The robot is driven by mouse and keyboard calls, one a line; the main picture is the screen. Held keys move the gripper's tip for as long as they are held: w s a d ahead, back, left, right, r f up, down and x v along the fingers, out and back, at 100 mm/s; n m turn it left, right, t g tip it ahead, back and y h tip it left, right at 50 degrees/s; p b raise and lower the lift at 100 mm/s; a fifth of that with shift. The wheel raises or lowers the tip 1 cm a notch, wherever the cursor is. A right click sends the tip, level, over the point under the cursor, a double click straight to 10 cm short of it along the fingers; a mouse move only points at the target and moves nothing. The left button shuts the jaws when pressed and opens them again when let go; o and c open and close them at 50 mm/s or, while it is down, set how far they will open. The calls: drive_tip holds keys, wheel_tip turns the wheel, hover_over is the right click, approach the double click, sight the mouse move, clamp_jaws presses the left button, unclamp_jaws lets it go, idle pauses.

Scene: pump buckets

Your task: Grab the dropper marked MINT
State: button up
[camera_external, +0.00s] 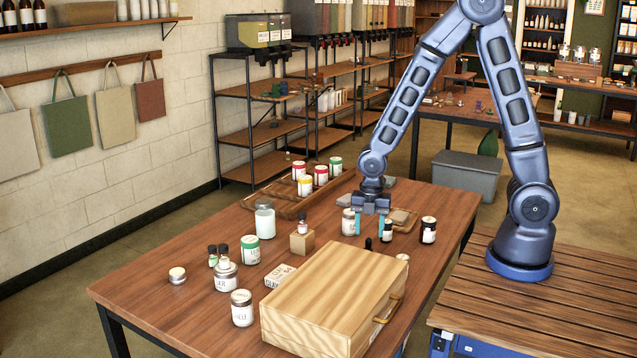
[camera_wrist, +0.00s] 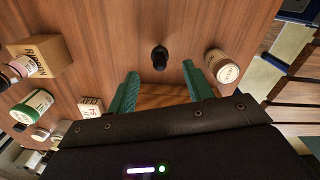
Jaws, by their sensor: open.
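No MINT label is readable. A small dropper bottle with a black top (camera_external: 387,231) stands on the table near my gripper (camera_external: 370,221). A black tip (camera_external: 368,243) shows beside it above the wooden case, its lower part hidden. In the wrist view, a black-topped dropper (camera_wrist: 160,57) is seen from above, ahead of my gripper (camera_wrist: 164,84) and between the lines of its fingers, not touching them. I cannot tell which black top it is.
A wooden case (camera_external: 335,290) fills the front of the table. A tray (camera_external: 275,203) with several jars lies behind.

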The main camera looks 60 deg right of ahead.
sight(368, 248)
drive_tip(key=shift+f, duration=2.7)
drive_tip(key=c, duration=1.1)
